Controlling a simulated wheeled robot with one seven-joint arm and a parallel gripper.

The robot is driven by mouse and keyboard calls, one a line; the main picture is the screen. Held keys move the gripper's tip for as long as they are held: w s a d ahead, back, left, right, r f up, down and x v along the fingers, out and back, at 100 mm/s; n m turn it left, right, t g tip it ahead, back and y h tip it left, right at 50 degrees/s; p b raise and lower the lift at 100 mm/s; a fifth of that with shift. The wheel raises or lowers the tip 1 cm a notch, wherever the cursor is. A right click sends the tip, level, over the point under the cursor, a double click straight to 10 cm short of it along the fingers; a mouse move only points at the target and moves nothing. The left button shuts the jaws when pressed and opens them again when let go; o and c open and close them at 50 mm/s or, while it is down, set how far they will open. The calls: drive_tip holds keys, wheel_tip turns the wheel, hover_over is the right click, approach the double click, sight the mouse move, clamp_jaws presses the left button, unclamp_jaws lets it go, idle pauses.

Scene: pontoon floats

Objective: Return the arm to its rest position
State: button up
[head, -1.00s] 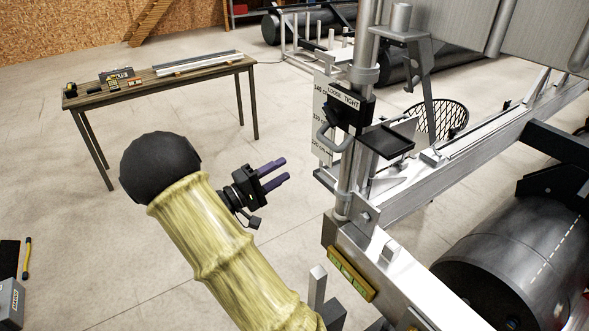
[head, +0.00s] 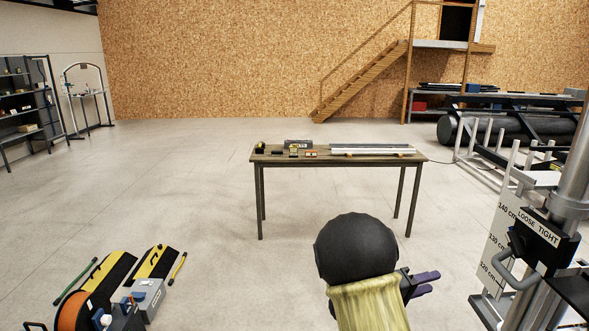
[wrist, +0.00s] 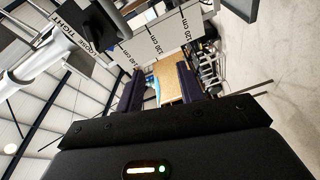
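My gripper (head: 424,283) shows at the lower middle of the head view, beside the black rounded joint of my arm. Its two purple fingers point right, toward the metal post, and are apart from it. In the wrist view the fingers (wrist: 161,88) stand apart with a clear gap and nothing between them. The gripper is open and empty. Part of my arm is cut off by the bottom edge of the head view.
A clamp marked LOOSE TIGHT (head: 540,235) and a height scale board (head: 497,240) stand close on the right. A wooden table (head: 335,158) with tools stands ahead. Cases and an orange reel (head: 72,312) lie at lower left. Open floor (head: 180,190) lies between.

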drive_tip(key=w+a+f+t+y+b, duration=0.1)
drive_tip(key=a+f+t+y, duration=0.45)
drive_tip(key=a+y, duration=0.65)
drive_tip(key=s+a+f+g+y, duration=0.1)
drive_tip(key=s+g, duration=0.1)
drive_tip(key=s, duration=0.4)
drive_tip(key=s+a+f+g+y+b, duration=0.1)
drive_tip(key=s+a+g+y, duration=0.1)
drive_tip(key=s, duration=0.5)
drive_tip(key=s+a+f+g+y, duration=0.2)
drive_tip(key=s+g, duration=0.1)
drive_tip(key=s, duration=0.3)
drive_tip(key=shift+s, duration=0.2)
drive_tip(key=shift+w+g, duration=0.1)
drive_tip(key=shift+g, duration=0.15)
